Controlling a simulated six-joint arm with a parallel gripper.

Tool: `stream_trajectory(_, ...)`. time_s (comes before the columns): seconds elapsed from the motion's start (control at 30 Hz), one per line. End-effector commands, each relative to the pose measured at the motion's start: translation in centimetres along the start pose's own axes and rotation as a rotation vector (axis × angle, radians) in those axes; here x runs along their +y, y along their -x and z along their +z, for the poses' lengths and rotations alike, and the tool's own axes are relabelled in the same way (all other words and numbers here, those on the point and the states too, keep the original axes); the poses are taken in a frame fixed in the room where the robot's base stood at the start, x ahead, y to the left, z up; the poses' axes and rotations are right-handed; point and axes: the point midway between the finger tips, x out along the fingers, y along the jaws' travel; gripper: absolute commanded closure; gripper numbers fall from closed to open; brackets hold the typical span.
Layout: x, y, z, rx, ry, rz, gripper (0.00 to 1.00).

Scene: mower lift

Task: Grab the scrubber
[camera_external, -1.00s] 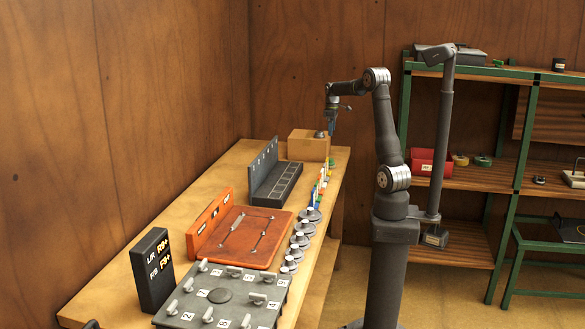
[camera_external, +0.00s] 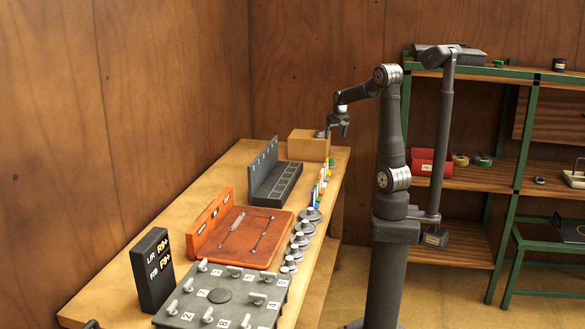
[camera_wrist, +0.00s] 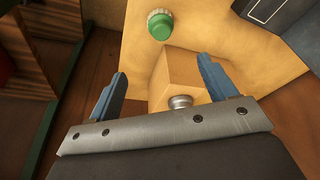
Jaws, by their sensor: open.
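I cannot tell for certain which thing is the scrubber. A round green piece with a pale ridged rim (camera_wrist: 160,25) lies on the bench at the top of the wrist view, beyond my fingertips. A brown box (camera_wrist: 186,75) stands nearer, with a round silver piece (camera_wrist: 180,102) on it. The box also shows at the bench's far end in the external view (camera_external: 308,146). My gripper (camera_wrist: 162,68) is open and empty, its two blue fingers apart. In the external view my gripper (camera_external: 338,131) hangs at the box's right side, above bench height.
The wooden bench (camera_external: 222,172) carries a dark slotted rack (camera_external: 277,182), an orange tray (camera_external: 240,238), a grey numbered board (camera_external: 220,297) and a row of grey round pieces along its right edge. Green-framed shelves (camera_external: 463,179) stand at right. Floor lies beyond the bench edge.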

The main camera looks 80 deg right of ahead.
Motion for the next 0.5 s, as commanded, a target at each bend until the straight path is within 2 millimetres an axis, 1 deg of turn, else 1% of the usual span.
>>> stream_trajectory(0.4,0.0,-8.6,0.1,-0.007,0.001,0.001,0.23)
stream_trajectory(0.5,0.0,-10.2,0.1,-0.006,0.001,0.001,0.23)
